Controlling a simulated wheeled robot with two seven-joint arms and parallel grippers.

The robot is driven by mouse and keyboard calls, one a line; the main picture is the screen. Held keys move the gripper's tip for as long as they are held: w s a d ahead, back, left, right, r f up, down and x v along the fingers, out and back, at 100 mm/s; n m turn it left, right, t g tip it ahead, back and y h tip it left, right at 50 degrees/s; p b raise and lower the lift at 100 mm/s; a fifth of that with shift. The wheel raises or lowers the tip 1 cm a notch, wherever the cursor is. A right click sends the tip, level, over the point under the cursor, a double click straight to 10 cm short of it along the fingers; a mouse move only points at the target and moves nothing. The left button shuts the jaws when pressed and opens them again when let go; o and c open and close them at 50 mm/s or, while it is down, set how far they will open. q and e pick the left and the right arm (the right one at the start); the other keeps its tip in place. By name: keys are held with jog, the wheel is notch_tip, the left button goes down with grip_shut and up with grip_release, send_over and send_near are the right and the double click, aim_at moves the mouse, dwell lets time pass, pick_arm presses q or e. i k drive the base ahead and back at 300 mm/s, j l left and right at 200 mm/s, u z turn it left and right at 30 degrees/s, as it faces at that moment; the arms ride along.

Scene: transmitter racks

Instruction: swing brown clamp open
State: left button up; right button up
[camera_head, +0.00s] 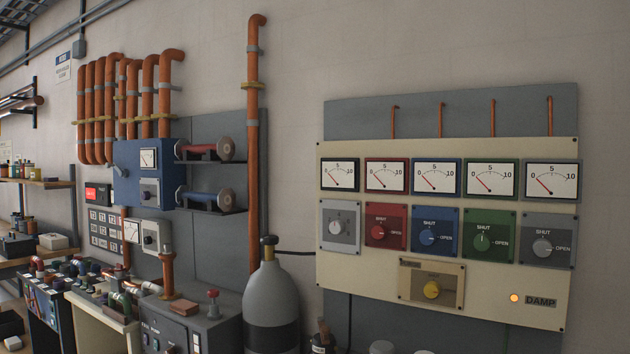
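I see nothing that I can clearly pick out as a brown clamp. Brass-coloured bands also hold the orange pipes at the left, such as the band (253,85) on the tall pipe. Neither of my grippers shows in this view.
Above the plate are several dial gauges (437,175) and a row of coloured knob plates, such as the blue one (435,231), marked SHUT and OPEN. An orange lamp (514,298) glows beside a DAMP label. A grey gas cylinder (271,300) stands left of the panel.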

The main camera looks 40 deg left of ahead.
aim_at(324, 331)
jog(key=u, duration=1.45)
